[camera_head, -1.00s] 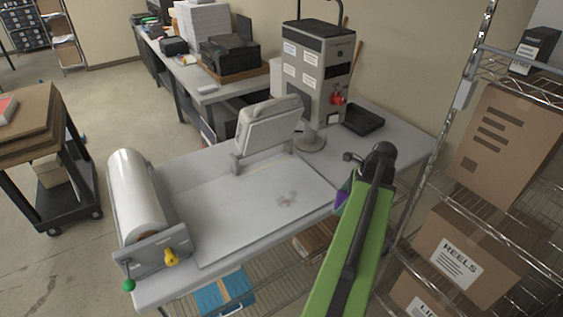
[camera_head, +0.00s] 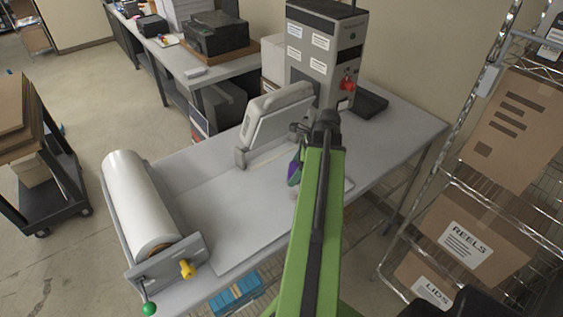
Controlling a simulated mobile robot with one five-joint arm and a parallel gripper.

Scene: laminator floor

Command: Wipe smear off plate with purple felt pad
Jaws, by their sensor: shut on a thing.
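The plate (camera_head: 235,215) is a flat pale grey sheet on the long grey table. My green arm crosses its right part, and one rounded corner shows right of the arm. My gripper (camera_head: 296,165) is at the arm's far end, over the plate's right part and partly hidden by the arm. It is shut on the purple felt pad (camera_head: 292,174), of which a small purple and teal patch shows. I cannot tell whether the pad touches the plate. The brown smear is not clearly visible now; my arm hides that area.
A white film roll (camera_head: 140,205) with green and yellow knobs stands at the table's left end. A tilted grey panel (camera_head: 275,120) and a tall machine (camera_head: 318,60) stand behind the plate. A black tray (camera_head: 370,103) is at the back right. A wire rack (camera_head: 440,190) with boxes stands right.

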